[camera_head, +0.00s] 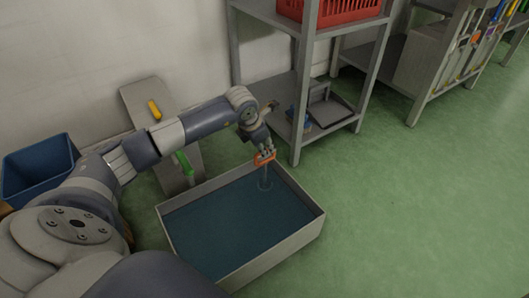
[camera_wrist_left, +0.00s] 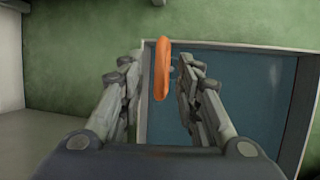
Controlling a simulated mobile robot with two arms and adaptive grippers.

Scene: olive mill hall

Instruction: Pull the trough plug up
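The trough (camera_head: 275,262) is a pale, open-topped box on the floor, holding dark blue water; part of it shows in the left wrist view (camera_wrist_left: 225,46). The plug's orange handle (camera_head: 265,158) stands above the water near the trough's back right corner, with a thin stem (camera_head: 265,176) going down into it. The plug's lower end is hidden under water. My left gripper (camera_head: 263,151) is at the handle from above. In the left wrist view, the handle (camera_wrist_left: 161,72) lies between its spread fingers (camera_wrist_left: 160,62), with small gaps visible on both sides. My right gripper is out of view.
A grey shelf rack (camera_head: 297,100) with a red crate (camera_head: 335,10) stands close behind the trough. A board (camera_head: 137,103) with yellow and green handles leans left of it. A blue bin (camera_head: 40,168) is far left. Green floor (camera_head: 420,210) is clear at right.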

